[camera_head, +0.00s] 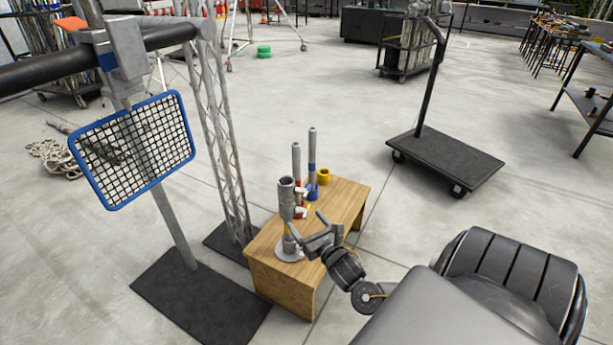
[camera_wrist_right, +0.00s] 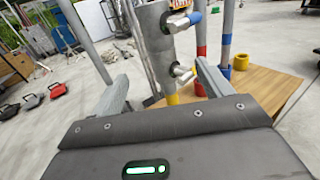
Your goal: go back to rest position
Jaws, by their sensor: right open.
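My right gripper (camera_head: 305,228) is open at the near side of a small wooden box table (camera_head: 345,200). In the right wrist view its two fingers (camera_wrist_right: 163,88) are spread, with a grey metal post (camera_wrist_right: 153,50) beyond and between them. I cannot tell whether they touch it. In the head view this grey post (camera_head: 286,198) stands upright on a round base (camera_head: 290,250), with small handled fittings on its side. My left gripper is not in view.
A red-banded post (camera_head: 297,165), a blue-banded post (camera_head: 312,155) and a yellow ring (camera_head: 324,176) stand on the table. A blue-framed mesh panel (camera_head: 135,148) and a lattice truss (camera_head: 218,130) are at left. A black flat cart (camera_head: 445,160) is at right, with open floor around it.

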